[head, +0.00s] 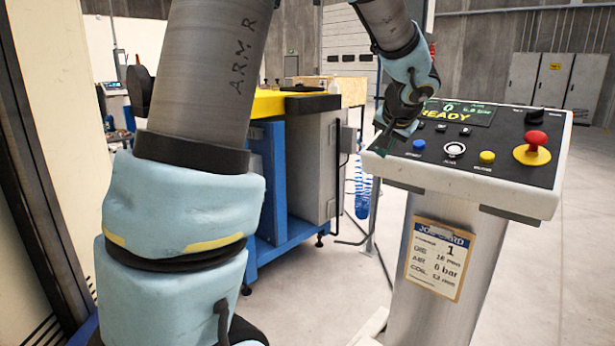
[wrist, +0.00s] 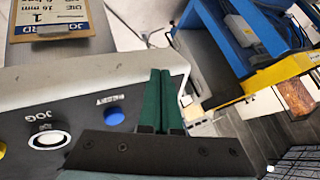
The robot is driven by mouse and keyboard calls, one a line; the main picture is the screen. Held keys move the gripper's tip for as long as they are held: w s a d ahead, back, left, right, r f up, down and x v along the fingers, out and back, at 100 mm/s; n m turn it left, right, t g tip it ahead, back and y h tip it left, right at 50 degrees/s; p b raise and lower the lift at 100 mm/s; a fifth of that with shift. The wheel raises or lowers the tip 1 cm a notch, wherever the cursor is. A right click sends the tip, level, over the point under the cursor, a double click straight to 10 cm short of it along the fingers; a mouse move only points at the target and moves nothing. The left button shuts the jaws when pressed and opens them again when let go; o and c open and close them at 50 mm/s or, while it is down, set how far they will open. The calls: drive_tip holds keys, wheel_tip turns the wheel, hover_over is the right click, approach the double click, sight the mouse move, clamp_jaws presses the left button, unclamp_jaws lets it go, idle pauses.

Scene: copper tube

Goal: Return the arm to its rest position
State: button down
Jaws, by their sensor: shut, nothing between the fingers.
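My gripper (head: 383,143) is at the left edge of the control console (head: 470,187), in front of or above its panel; the exact gap cannot be told. In the wrist view its two dark green fingers (wrist: 160,74) are together, with nothing between them. My arm bends in from the top of the head view. The blue button (head: 419,144) is just right of the gripper. It also shows in the wrist view (wrist: 114,116), left of the fingers. The white JOG button (head: 454,150) is farther right.
The console also has a red mushroom button (head: 536,138), a yellow button (head: 487,157) and a display (head: 459,112) reading READY. A job card (head: 440,260) hangs on its post. A blue-framed machine (head: 268,185) with a yellow top stands behind. Open floor lies between.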

drive_tip(key=s+a+f+n+g, duration=0.1)
drive_tip(key=s+a+f+g, duration=0.15)
drive_tip(key=a+f, duration=0.4)
drive_tip(key=s+a+f+n+g, duration=0.2)
drive_tip(key=s+a+f, duration=0.15)
drive_tip(key=a, duration=0.65)
drive_tip(key=s+a+f+n+g, duration=0.1)
drive_tip(key=s+a+f, duration=0.1)
drive_tip(key=s+a, duration=0.2)
drive_tip(key=s+a+f+n+g, duration=0.1)
drive_tip(key=s+a+f+n, duration=0.1)
drive_tip(key=s+a, duration=0.3)
drive_tip(key=s+f, duration=0.1)
drive_tip(key=s, duration=0.3)
drive_tip(key=shift+f, duration=0.35)
drive_tip(key=shift+g, duration=0.25)
